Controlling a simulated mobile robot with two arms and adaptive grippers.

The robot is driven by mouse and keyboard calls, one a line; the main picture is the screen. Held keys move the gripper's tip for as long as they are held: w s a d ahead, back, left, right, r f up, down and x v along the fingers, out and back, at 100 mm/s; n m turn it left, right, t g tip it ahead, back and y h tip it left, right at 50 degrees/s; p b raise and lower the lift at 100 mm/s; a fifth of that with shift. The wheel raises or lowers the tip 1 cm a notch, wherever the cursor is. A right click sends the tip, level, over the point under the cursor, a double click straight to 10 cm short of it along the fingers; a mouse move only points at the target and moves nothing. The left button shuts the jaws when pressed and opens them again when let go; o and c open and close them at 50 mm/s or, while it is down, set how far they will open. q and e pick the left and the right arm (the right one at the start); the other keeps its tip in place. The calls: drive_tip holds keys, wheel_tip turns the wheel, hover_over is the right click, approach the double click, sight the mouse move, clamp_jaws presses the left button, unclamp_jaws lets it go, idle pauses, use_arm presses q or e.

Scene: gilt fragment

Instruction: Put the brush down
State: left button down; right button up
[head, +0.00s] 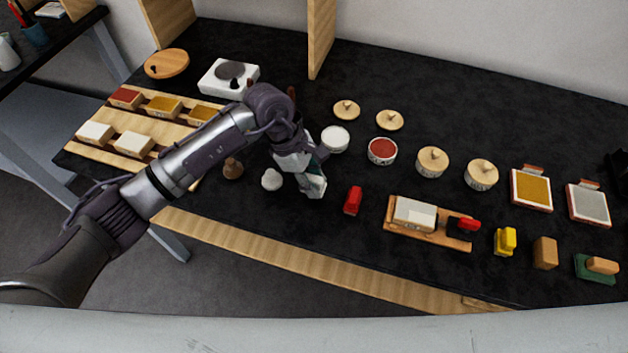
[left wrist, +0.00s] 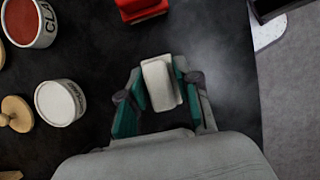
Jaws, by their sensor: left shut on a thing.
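My left gripper (head: 312,184) is over the black table near its front edge, left of a red block (head: 353,200). In the left wrist view the gripper (left wrist: 160,88) is shut on a pale, rectangular-topped thing, apparently the brush (left wrist: 160,84), with a green-lined finger on either side. No bristles show, and its underside is hidden. In the head view the fingers mostly hide it. I cannot tell whether it touches the table. My right gripper is not in view.
A white jar (head: 335,139) and a jar of red (head: 382,151) stand just behind the gripper. A white rounded lump (head: 271,179) and a brown one (head: 233,168) lie to its left. A wooden tray with a pale block (head: 415,214) lies right.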

use_arm(q)
drive_tip(key=shift+f, duration=0.9)
drive_tip(key=c, duration=0.8)
unclamp_jaws()
drive_tip(key=shift+r, duration=0.2)
drive_tip(key=shift+w+a+r, duration=0.1)
drive_tip(key=shift+a+r, duration=0.05)
drive_tip(key=shift+r, duration=0.1)
drive_tip(key=shift+b+v, duration=1.2)
drive_tip(key=shift+v, duration=4.45)
